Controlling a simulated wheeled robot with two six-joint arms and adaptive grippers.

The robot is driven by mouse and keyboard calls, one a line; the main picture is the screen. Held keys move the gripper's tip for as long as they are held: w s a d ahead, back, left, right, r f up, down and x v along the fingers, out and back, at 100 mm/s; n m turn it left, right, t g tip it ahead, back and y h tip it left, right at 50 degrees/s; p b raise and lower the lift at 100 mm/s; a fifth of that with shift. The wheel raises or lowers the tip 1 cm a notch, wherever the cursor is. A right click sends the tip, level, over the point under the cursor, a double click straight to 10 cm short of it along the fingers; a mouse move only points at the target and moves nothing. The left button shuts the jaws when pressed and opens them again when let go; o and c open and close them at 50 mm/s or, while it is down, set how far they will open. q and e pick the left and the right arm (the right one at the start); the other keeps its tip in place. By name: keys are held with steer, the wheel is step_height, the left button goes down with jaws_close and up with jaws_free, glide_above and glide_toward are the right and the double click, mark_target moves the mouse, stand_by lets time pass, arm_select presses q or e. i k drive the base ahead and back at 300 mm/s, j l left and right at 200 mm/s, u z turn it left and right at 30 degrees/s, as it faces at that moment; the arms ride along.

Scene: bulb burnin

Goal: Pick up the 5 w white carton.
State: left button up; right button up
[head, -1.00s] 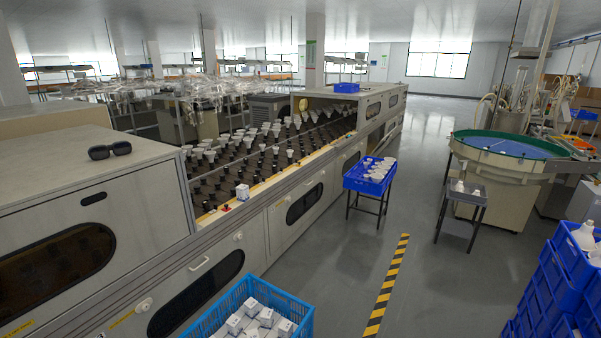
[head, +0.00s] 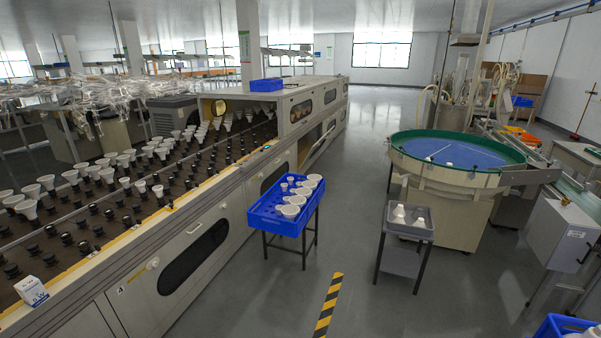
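A small white carton with blue and red print (head: 31,291) stands at the lower left of the head view, on the near edge of the burn-in machine (head: 190,238). Its printed face appears to read 5 W. Neither of my grippers shows in the head view.
A blue tray on a stand (head: 262,219) holds several white bulbs beside the machine. A grey stand (head: 404,260) carries a small tray with white bulbs. A round green-rimmed table (head: 458,167) stands behind it. The grey floor between is open, with a yellow-black stripe (head: 328,306).

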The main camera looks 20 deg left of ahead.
mark_target(31, 289)
steer(key=i+u, duration=0.45)
steer(key=i, duration=0.2)
steer(key=i+l+u, duration=0.25)
steer(key=i+u, duration=0.2)
steer(key=i, duration=0.15)
steer(key=i+j+u, duration=0.2)
steer(key=u, duration=0.25)
steer(key=i+j+u, duration=0.2)
steer(key=u, duration=0.3)
steer(key=i+j+u, duration=0.1)
steer(key=i+u, duration=0.15)
steer(key=u, duration=0.2)
steer(key=i+u, duration=0.25)
steer(key=u, duration=0.2)
steer(key=i+l+u, duration=0.1)
steer(key=i+u, duration=0.15)
steer(key=u, duration=0.2)
steer(key=i+l+u, duration=0.15)
steer(key=u, duration=0.35)
steer(key=i, duration=0.05)
